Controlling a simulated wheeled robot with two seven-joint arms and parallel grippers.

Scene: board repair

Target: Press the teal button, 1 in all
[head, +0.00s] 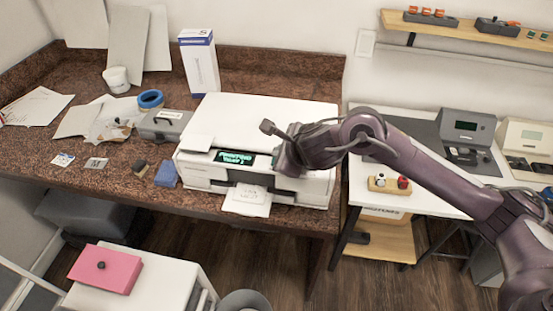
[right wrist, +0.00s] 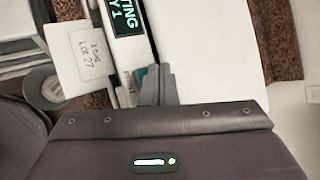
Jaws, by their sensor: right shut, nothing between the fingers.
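The white printer (head: 265,112) stands on the brown speckled counter, with a dark display (head: 235,157) showing glowing teal text. My right gripper (head: 281,160) is over the printer's front panel, just right of the display. In the right wrist view its shut, empty fingers (right wrist: 157,84) point at the panel beside the display (right wrist: 127,15). A small teal patch, likely the teal button (right wrist: 140,76), shows right beside the fingertips and is partly covered by them. Whether they touch it I cannot tell. In the head view the gripper hides the button. My left gripper is not in view.
A printed sheet (head: 247,200) sticks out of the printer's front; it also shows in the wrist view (right wrist: 85,50). A grey box (head: 164,125), blue tape roll (head: 150,99) and tall white box (head: 199,62) stand left of and behind the printer. A white table (head: 425,202) stands right.

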